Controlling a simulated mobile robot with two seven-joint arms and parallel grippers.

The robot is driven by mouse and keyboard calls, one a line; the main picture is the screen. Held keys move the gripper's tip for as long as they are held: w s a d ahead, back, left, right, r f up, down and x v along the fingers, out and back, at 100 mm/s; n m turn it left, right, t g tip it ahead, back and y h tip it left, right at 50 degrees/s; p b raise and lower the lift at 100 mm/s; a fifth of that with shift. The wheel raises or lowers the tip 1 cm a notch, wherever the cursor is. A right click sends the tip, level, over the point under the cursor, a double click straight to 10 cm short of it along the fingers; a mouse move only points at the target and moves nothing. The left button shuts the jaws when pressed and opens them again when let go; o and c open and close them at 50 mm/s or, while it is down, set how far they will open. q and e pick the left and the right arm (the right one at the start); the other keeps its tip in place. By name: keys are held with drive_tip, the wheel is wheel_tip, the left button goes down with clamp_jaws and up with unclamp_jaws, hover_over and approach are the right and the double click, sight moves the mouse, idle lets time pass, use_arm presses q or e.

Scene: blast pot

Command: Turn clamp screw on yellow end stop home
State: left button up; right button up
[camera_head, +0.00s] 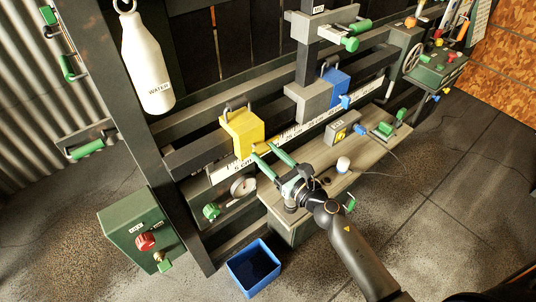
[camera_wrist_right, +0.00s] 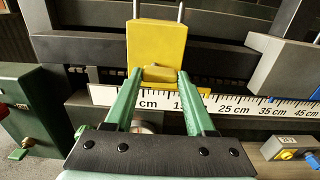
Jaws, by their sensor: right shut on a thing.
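The yellow end stop (camera_head: 241,132) sits on the dark rail above a white ruler strip (camera_head: 290,135). It also shows in the right wrist view (camera_wrist_right: 157,42). Its yellow clamp screw (camera_wrist_right: 158,74) points out from its front, towards me. My right gripper (camera_head: 264,152) has its two green fingers on either side of the screw's head and is shut on it. The fingers hide parts of the screw and of the ruler. I cannot see how deep the screw sits. My left gripper is not in view.
A blue end stop (camera_head: 337,84) and a grey block (camera_head: 311,99) sit further right on the rail. A round gauge (camera_head: 243,187) is below the ruler. A grey bench (camera_head: 313,180) lies under my right gripper, with a blue bin (camera_head: 254,268) on the floor. A white water bottle (camera_head: 147,65) hangs at upper left.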

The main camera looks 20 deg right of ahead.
clamp_jaws()
drive_tip(key=shift+m, duration=0.3)
drive_tip(key=m, duration=0.3)
drive_tip(key=shift+f+m+p, duration=0.15)
drive_tip(key=shift+m+p, duration=0.15)
drive_tip(key=shift+s+a+f+m+p, duration=0.15)
drive_tip(key=shift+m+p, duration=0.45)
drive_tip(key=shift+m, duration=2.65)
drive_tip(key=shift+w+a+f+m+p, duration=0.15)
drive_tip(key=shift+m+p, duration=0.4)
drive_tip(key=shift+m, duration=2.7)
drive_tip(key=shift+s, duration=0.15)
